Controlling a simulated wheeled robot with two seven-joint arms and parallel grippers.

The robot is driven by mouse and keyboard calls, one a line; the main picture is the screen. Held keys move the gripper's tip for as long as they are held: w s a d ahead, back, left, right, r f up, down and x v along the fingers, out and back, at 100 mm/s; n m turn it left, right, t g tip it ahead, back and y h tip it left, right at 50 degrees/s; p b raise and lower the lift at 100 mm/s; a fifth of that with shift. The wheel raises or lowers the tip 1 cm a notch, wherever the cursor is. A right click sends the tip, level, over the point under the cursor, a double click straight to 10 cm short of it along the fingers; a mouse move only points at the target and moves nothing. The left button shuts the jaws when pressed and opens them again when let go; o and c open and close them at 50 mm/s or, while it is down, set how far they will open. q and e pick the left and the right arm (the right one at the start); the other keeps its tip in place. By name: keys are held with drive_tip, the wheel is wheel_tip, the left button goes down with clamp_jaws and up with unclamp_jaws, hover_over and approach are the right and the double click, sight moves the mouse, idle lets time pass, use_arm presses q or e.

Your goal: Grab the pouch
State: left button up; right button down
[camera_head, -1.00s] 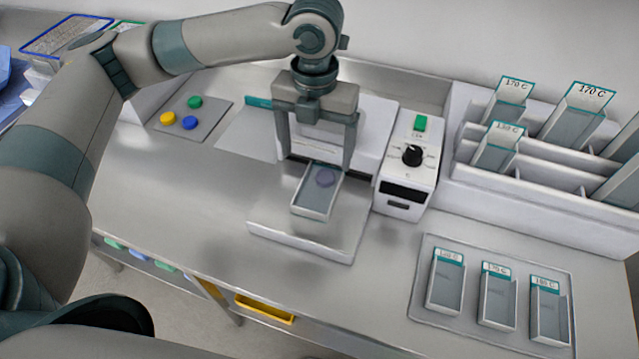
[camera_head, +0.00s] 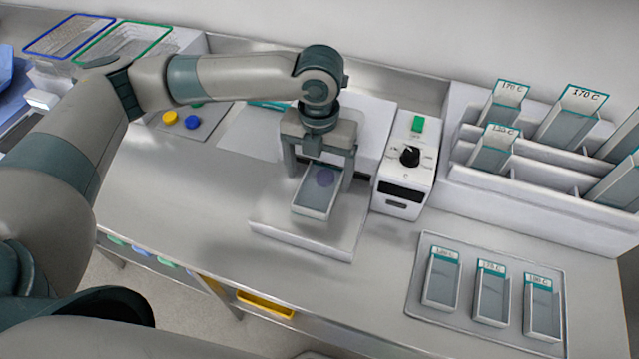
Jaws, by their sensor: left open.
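I cannot tell whether the fingers touch the pouch. My right gripper is not in view.
A control box (camera_head: 405,180) with a black knob stands right of the platform. A white rack (camera_head: 545,195) of labelled pouches is at the back right. A tray (camera_head: 415,300) with 3 labelled pouches lies front right. Coloured buttons (camera_head: 192,122) are at the left. The table's front left is clear.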

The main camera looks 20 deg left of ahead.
sight(321, 184)
use_arm(q)
drive_tip(key=shift+f+p, duration=0.3)
drive_tip(key=shift+f, duration=1.15)
drive_tip(key=shift+d, duration=0.1)
drive_tip(key=c, duration=1.1)
